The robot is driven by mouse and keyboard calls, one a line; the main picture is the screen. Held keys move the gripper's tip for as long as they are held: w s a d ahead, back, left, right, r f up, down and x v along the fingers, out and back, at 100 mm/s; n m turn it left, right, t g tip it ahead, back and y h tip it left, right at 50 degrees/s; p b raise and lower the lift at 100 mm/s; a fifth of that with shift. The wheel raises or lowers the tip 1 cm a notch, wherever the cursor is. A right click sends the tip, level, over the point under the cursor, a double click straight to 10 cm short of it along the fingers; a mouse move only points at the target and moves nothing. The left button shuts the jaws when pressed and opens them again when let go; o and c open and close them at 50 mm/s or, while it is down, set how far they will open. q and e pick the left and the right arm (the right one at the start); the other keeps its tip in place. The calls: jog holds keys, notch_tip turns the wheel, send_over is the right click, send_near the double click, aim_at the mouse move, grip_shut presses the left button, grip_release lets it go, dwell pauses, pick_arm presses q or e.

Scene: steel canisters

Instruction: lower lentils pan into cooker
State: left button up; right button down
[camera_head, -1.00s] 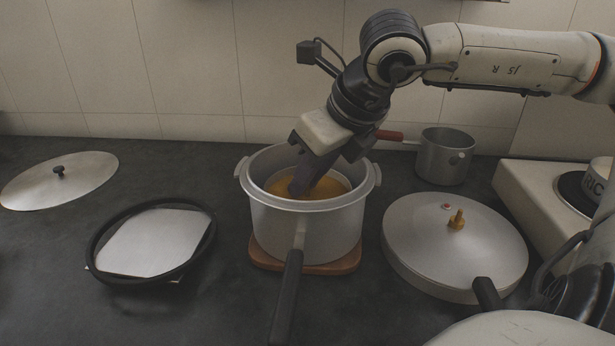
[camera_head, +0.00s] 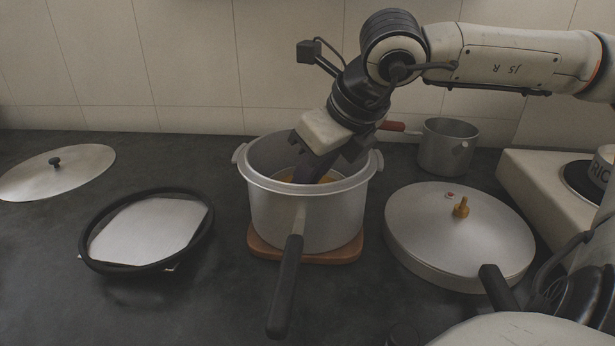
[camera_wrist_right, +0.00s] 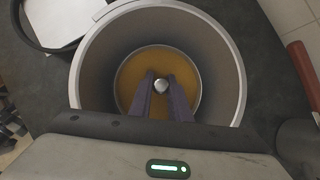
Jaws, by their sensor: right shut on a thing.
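The cooker (camera_head: 305,215) is a deep grey metal pot with a long black handle, standing on a wooden board; its inner wall (camera_wrist_right: 218,65) surrounds the pan in the right wrist view. The lentils pan (camera_wrist_right: 186,68) is round, with orange-yellow contents, and sits low inside the cooker, roughly centred. My right gripper (camera_wrist_right: 161,85) points down into the cooker, its dark purple fingers shut about a small silver knob-like part at the pan's middle. In the head view the right gripper (camera_head: 313,174) hides most of the pan. Whether the pan touches the cooker's floor is hidden. My left gripper is not in view.
The cooker lid (camera_head: 455,230) lies to the right. A small saucepan (camera_head: 447,147) with a red handle stands behind. A black ring (camera_head: 94,254) around a white sheet lies left of the cooker, and a flat lid (camera_head: 80,172) lies farther left. A stove (camera_head: 545,185) is at right.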

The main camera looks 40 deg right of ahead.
jog(key=shift+f, duration=0.15)
jog(key=c, duration=1.6)
grip_release()
jog(key=shift+o, duration=0.2)
jog(key=p+v, duration=0.1)
jog(key=v, duration=0.9)
jog(key=shift+r+p, duration=0.25)
jog(key=shift+p, duration=0.05)
